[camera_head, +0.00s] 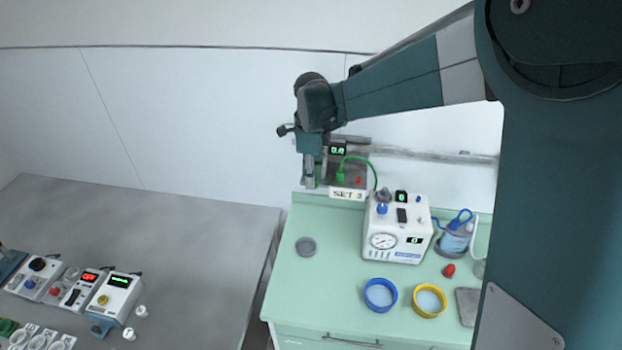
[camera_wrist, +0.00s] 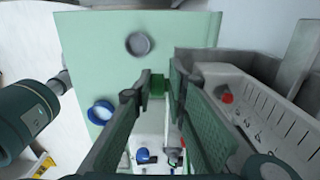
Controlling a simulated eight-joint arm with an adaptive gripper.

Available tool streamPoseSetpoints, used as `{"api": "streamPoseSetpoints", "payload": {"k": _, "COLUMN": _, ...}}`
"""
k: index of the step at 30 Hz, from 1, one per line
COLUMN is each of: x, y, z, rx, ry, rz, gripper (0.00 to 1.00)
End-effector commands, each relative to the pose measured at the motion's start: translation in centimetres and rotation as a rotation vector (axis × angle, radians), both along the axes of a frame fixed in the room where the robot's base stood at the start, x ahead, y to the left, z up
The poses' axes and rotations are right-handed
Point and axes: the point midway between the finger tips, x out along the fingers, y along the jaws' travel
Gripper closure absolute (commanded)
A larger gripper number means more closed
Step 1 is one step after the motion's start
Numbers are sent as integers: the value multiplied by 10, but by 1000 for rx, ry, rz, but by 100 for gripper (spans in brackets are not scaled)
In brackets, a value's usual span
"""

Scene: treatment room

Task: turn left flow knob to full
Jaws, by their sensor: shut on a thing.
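A wall panel (camera_head: 360,150) at the back of the green counter carries a small display reading about 0.0, a red part (camera_head: 358,181) and a "SET 3" label. My gripper (camera_head: 314,182) points down at the left side of this panel. In the wrist view my gripper (camera_wrist: 158,92) has its fingertips on both sides of a small green knob (camera_wrist: 157,84) and is shut on it. The fingers hide part of the knob. In the wrist view the panel's grey face (camera_wrist: 262,108) with marks and a red part is at the right.
A green hose plug (camera_head: 341,174) is close right of my gripper. A white gauge unit (camera_head: 398,230) stands on the counter (camera_head: 330,285), with a blue ring (camera_head: 380,295), yellow ring (camera_head: 430,300) and grey disc (camera_head: 306,246). A grey table (camera_head: 150,225) at left holds several small devices.

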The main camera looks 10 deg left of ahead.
Motion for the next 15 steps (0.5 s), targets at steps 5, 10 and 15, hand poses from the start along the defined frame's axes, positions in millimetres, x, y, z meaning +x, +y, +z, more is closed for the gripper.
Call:
{"api": "streamPoseSetpoints", "payload": {"k": 5, "x": -4, "y": 1, "z": -2, "rx": -18, "ry": 7, "rz": 2, "gripper": 97}}
{"api": "streamPoseSetpoints", "payload": {"k": 10, "x": -5, "y": 4, "z": -4, "rx": -91, "ry": 9, "rz": 5, "gripper": 96}}
{"api": "streamPoseSetpoints", "payload": {"k": 15, "x": -5, "y": 6, "z": -6, "rx": -198, "ry": 8, "rz": 5, "gripper": 96}}
